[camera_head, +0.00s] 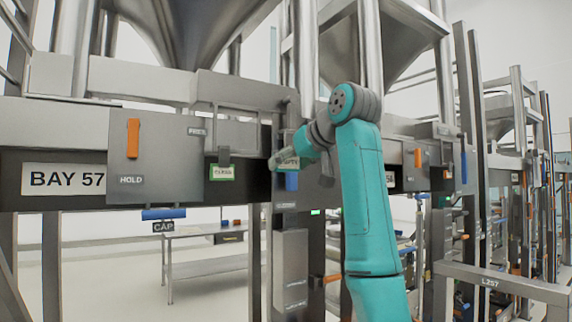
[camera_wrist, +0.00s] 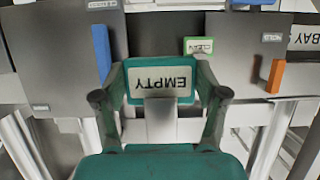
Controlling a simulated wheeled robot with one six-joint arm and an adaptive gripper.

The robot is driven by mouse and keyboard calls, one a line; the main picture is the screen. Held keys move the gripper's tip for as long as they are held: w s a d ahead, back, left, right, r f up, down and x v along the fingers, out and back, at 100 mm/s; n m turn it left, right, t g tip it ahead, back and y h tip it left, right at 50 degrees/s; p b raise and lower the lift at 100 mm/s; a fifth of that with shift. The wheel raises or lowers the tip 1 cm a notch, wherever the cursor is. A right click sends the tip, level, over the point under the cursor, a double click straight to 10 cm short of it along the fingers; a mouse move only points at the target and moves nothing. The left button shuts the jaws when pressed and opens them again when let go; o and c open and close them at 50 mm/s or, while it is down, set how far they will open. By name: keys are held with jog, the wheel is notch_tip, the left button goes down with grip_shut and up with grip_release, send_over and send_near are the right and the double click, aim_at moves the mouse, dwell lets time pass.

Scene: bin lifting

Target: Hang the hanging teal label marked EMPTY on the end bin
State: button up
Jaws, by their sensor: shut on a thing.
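The EMPTY label (camera_wrist: 161,82) has a white face in a teal frame. It reads upside down in the wrist view and is held between the fingers of my gripper (camera_wrist: 160,106). In the head view my gripper (camera_head: 296,150) holds the label (camera_head: 286,163) out at the right side of the bay's front panel, beside a blue handle (camera_head: 291,181). Contact between label and panel cannot be told. A green-edged CLEAN label (camera_head: 222,173) hangs from a bracket to its left; it also shows in the wrist view (camera_wrist: 199,46). Which bin is the end bin is not clear.
A BAY 57 sign (camera_head: 63,179) is at the left, beside a grey HOLD panel (camera_head: 160,185) with an orange handle (camera_head: 133,138). A blue bar (camera_head: 164,213) and CAP tag hang below it. Steel hoppers stand above. A low metal table (camera_head: 205,267) stands behind.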

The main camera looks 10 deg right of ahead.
jog(key=shift+s+d, duration=0.25)
jog(key=shift+s, duration=0.5)
jog(key=shift+s+d, duration=0.25)
jog(key=shift+s, duration=0.45)
jog(key=shift+s+d, duration=0.25)
jog(key=shift+s, duration=0.5)
jog(key=shift+s, duration=0.1)
